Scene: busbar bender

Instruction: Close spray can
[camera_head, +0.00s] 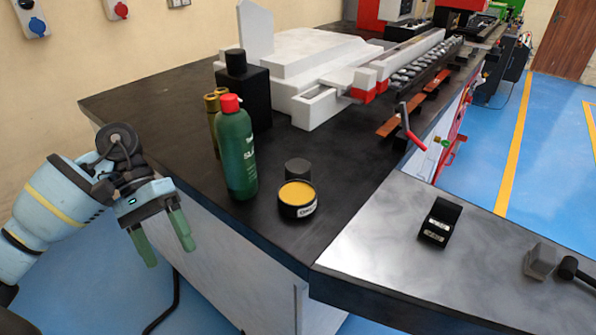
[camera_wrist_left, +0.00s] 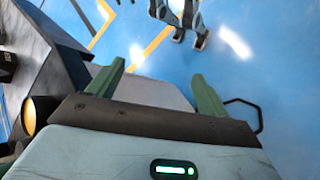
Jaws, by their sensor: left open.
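A green bottle-shaped can (camera_head: 237,155) stands upright near the left edge of the dark worktop. A red cap (camera_head: 230,103) sits on its top; I cannot tell how firmly it is seated. My left gripper (camera_head: 170,256) hangs to the left of the can, outside the worktop's edge, with its green fingers pointing down. The fingers are apart with nothing between them, touching neither can nor worktop. In the left wrist view the open gripper (camera_wrist_left: 158,70) shows blue floor beyond it, and I cannot make out the can there. My right gripper is not in view.
A round tin with a yellow top (camera_head: 297,196) and a dark cylinder (camera_head: 298,170) stand right of the can. Brass-coloured (camera_head: 212,104) and black containers (camera_head: 243,95) stand close behind it. A white machine (camera_head: 310,62) fills the back. The worktop's left part is clear.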

